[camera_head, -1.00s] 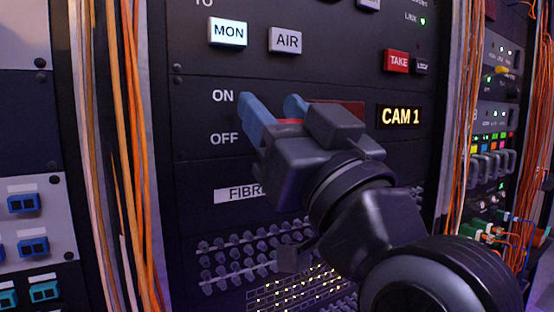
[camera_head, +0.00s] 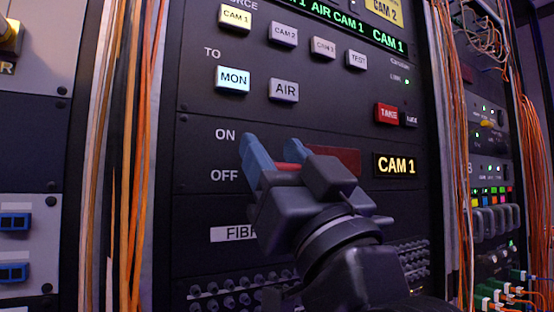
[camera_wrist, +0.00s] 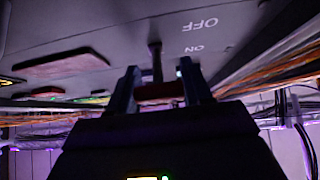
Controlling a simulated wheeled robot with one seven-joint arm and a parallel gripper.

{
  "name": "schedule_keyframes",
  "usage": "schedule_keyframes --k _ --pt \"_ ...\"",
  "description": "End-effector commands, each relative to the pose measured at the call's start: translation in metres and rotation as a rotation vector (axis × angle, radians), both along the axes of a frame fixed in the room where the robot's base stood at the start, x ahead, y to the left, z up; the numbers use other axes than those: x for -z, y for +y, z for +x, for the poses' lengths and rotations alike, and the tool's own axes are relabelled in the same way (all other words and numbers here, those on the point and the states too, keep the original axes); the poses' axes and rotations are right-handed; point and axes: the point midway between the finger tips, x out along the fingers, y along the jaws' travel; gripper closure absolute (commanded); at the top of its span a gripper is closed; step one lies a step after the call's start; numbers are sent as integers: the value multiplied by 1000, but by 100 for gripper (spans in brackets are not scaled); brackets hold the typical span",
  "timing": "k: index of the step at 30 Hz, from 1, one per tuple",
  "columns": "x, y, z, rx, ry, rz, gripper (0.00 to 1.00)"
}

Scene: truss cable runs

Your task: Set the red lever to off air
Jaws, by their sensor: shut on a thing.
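The red lever (camera_head: 287,167) sticks out of the black rack panel to the right of the white ON and OFF labels, with its red part nearer OFF's height. In the wrist view its red grip (camera_wrist: 158,92) sits between my fingers, with a dark stem running to the panel. My gripper (camera_head: 276,158) has blue fingers and is shut on the lever. The gripper body hides the lever's lower side. The OFF label (camera_wrist: 200,25) and ON label (camera_wrist: 196,48) appear upside down in the wrist view.
A dark red plate (camera_head: 335,160) and a lit CAM 1 display (camera_head: 397,165) lie right of the lever. Lit MON (camera_head: 233,79) and grey AIR (camera_head: 284,90) buttons are above. Orange cable bundles (camera_head: 130,150) hang along the left rack edge. Rows of connectors lie below.

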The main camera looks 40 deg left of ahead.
Motion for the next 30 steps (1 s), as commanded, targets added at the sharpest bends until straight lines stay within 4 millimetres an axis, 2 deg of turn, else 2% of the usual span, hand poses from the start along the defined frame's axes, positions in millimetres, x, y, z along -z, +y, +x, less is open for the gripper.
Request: schedule_keyframes --k 2,3,9,19,30 --pt "0 0 0 1 1 0 81" --pt "0 0 0 1 1 0 50" --pt "0 0 0 0 0 -1 31" --pt "5 -4 -1 2 1 -2 30" --pt "43 -43 -16 3 2 -1 30"
